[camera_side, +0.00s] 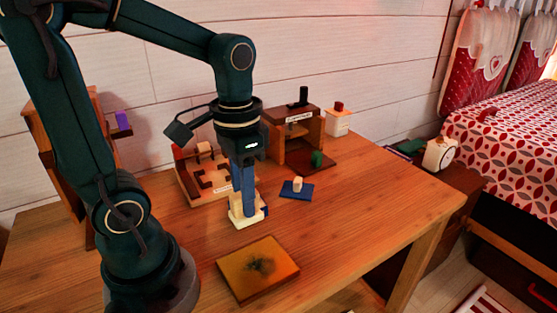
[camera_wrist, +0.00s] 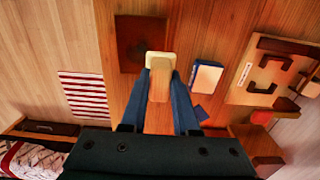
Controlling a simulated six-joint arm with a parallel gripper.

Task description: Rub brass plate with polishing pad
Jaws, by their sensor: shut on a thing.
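The brass plate (camera_side: 258,268) lies flat near the front of the wooden table, amber with a dark smudge in its middle. In the wrist view the plate (camera_wrist: 131,44) looks dark brown. My gripper (camera_side: 245,203) points down behind the plate in the side view, its blue fingers shut on the cream polishing pad (camera_side: 238,219). The pad (camera_wrist: 159,59) shows at the fingertips in the wrist view, overlapping the plate's edge in the picture. The side view shows the pad apart from the plate. Whether its underside touches the table I cannot tell.
A blue-and-white block (camera_wrist: 206,77) lies close beside the pad. A blue base with a peg (camera_side: 296,188), a wooden tray with dark shapes (camera_side: 190,191) and an open wooden shelf box (camera_side: 300,140) stand behind. The table (camera_side: 380,205) is clear to the right.

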